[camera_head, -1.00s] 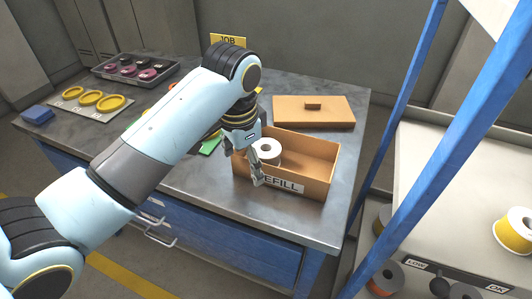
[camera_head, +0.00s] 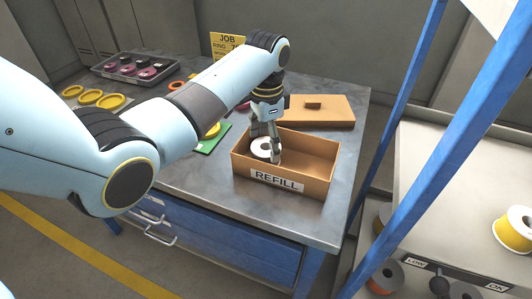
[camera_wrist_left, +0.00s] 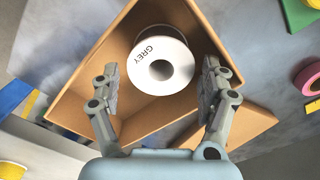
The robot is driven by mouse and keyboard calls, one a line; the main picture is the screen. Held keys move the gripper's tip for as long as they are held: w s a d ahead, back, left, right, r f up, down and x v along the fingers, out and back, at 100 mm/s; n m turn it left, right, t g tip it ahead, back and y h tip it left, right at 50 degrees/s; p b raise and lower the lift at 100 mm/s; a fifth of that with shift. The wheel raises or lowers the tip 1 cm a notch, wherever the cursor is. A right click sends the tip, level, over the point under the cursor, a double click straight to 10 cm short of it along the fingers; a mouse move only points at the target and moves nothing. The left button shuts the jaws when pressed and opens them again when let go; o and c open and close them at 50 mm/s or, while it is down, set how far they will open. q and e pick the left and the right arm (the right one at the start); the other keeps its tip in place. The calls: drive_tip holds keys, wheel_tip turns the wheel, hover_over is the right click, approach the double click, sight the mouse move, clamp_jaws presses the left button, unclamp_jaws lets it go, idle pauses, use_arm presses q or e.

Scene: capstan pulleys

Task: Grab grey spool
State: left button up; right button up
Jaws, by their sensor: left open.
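The grey spool (camera_head: 260,148) is pale, almost white, and stands in the left part of the brown REFILL box (camera_head: 318,178). In the left wrist view, the spool (camera_wrist_left: 143,45) shows the word GREY on its flange and a round hole in its hub. My left gripper (camera_head: 266,150) is open over the box at the spool, its fingers partly covering it in the head view. In the left wrist view, my left gripper (camera_wrist_left: 158,72) has its two fingers spread on either side of the spool's near part, apart from it. My right gripper is not in view.
The brown box walls (camera_wrist_left: 60,95) stand close to the fingers. A brown lid with a knob (camera_head: 335,112) lies behind the box. A green plate (camera_head: 212,143) lies to the left. Blue rack posts (camera_head: 420,135) rise at the right.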

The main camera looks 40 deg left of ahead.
use_arm(q)
wheel_tip(320, 180, down, 3)
drive_tip(key=shift+r, duration=0.15)
drive_tip(key=c, duration=1.1)
